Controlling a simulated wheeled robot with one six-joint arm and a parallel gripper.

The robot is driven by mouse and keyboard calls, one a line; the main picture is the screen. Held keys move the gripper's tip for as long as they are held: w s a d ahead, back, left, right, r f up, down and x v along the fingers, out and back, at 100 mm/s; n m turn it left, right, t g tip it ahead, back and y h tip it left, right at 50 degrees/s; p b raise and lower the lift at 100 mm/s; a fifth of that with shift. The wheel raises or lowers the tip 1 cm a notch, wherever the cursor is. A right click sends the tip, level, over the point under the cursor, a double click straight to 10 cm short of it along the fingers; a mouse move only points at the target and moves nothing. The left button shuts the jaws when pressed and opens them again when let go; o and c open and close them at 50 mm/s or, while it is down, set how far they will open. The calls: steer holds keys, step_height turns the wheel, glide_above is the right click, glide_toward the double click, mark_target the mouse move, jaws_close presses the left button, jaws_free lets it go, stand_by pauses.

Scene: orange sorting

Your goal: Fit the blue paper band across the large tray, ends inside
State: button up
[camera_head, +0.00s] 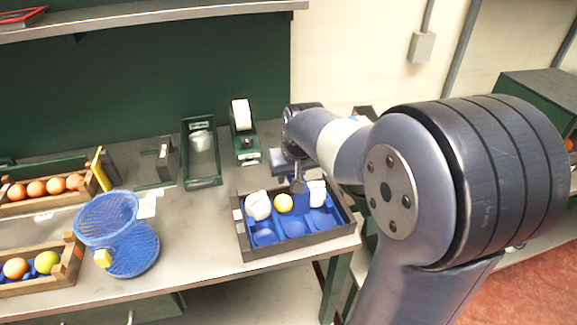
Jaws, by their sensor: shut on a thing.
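The large tray (245,246) is a dark, low-walled tray at the front right of the bench. My gripper (298,186) is over the back middle of the tray, pointing down. It is shut on what looks like the blue paper band (300,204), a small dark-blue piece beneath the fingers. The band's ends are hard to make out against the blue liner, and I cannot tell whether they touch the tray walls.
A blue mesh basket (130,249) stands left of the tray, and two wooden crates of fruit (70,262) lie at the far left. A green bin (201,158) and a tape dispenser (244,140) stand behind. Bare bench lies between basket and tray.

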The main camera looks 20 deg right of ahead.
mark_target(289, 205)
steer(key=shift+f+b, duration=3.65)
steer(key=shift+f, duration=1.25)
steer(key=shift+s+f, duration=0.1)
steer(key=o, duration=1)
steer(key=shift+o, duration=0.5)
steer(key=o, duration=0.3)
steer(key=shift+r, duration=0.25)
